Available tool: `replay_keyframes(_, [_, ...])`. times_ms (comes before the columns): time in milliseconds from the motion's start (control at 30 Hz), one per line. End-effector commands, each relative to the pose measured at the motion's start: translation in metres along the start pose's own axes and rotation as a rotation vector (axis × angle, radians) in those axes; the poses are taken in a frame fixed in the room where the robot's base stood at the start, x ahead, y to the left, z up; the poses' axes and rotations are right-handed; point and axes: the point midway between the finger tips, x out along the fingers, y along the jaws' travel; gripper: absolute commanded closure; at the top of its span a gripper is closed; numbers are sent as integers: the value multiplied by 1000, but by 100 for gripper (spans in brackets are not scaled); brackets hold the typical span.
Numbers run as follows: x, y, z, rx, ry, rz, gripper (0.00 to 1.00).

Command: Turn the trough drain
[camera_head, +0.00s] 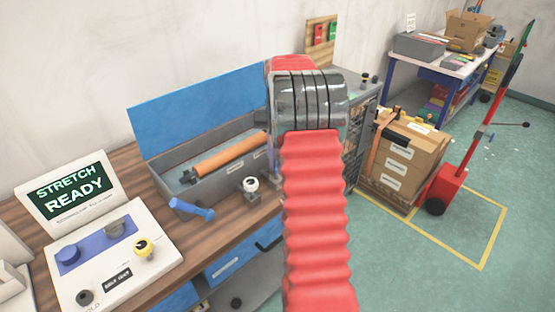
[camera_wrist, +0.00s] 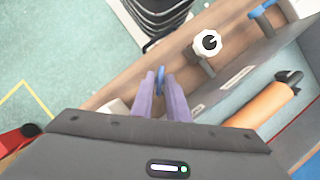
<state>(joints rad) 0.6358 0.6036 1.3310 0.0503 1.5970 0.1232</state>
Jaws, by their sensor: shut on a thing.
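The grey trough (camera_head: 167,178) with its raised blue lid (camera_head: 205,103) stands on the wooden bench in the head view. In the wrist view, my gripper (camera_wrist: 160,78) has its two purple fingers closed around a thin blue handle, apparently the trough drain (camera_wrist: 161,76), close to the trough's end. The fingers hide most of the handle. In the head view, my red arm hides this end of the trough and nearly all of the gripper. An orange roller (camera_head: 230,155) lies inside the trough; it also shows in the wrist view (camera_wrist: 262,105).
A white-and-black knob (camera_head: 250,184) and a blue lever (camera_head: 192,208) stick out at the trough's front. A control panel reading STRETCH READY (camera_head: 70,190) stands at left. Cardboard boxes (camera_head: 407,155) and a red jack (camera_head: 446,187) stand at right. Green floor is open at lower right.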

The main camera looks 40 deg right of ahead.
Motion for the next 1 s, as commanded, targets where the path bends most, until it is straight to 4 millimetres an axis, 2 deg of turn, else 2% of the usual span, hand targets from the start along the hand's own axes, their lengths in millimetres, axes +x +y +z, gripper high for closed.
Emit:
replay_keyframes(400, [-1,-1,0,-12,3,3,100])
replay_keyframes(433, [-1,-1,0,-12,3,3,85])
replay_keyframes(633, [-1,-1,0,-11,2,3,71])
replay_keyframes(1000, [-3,0,0,-10,1,4,69])
